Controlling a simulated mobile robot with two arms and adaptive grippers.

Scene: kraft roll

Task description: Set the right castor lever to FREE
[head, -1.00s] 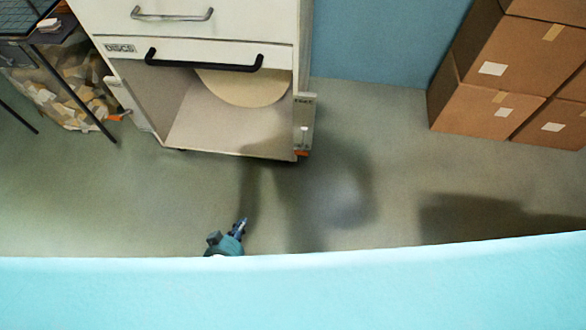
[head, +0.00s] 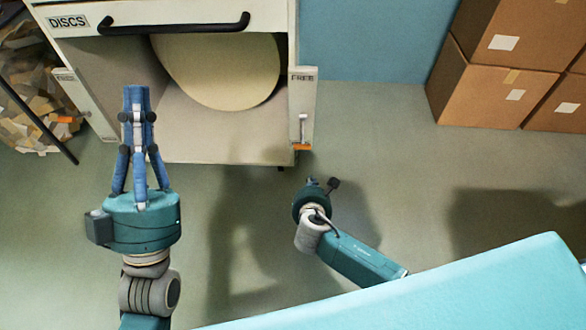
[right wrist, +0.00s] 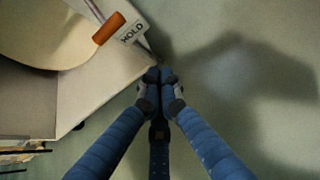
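The right castor lever (head: 302,130) is on the pale right post of the cabinet. Its orange tip (head: 302,147) points down, away from the FREE label (head: 302,77) at the top. In the right wrist view the orange tip (right wrist: 108,28) lies beside the HOLD label (right wrist: 131,33). My right gripper (right wrist: 160,78) has its blue fingertips together, empty, apart from the lever and beside the cabinet's lower corner. In the head view its body (head: 311,199) is below and slightly right of the lever; its fingers are mostly hidden. My left gripper (head: 137,92) is shut and empty, in front of the cabinet's left side.
The cabinet marked DISCS (head: 68,22) has a black handle (head: 175,27) and a large pale disc (head: 222,70) inside. Brown cartons (head: 483,95) stand at the right. A bin of scraps (head: 25,95) is at the left. The floor between cabinet and cartons is clear.

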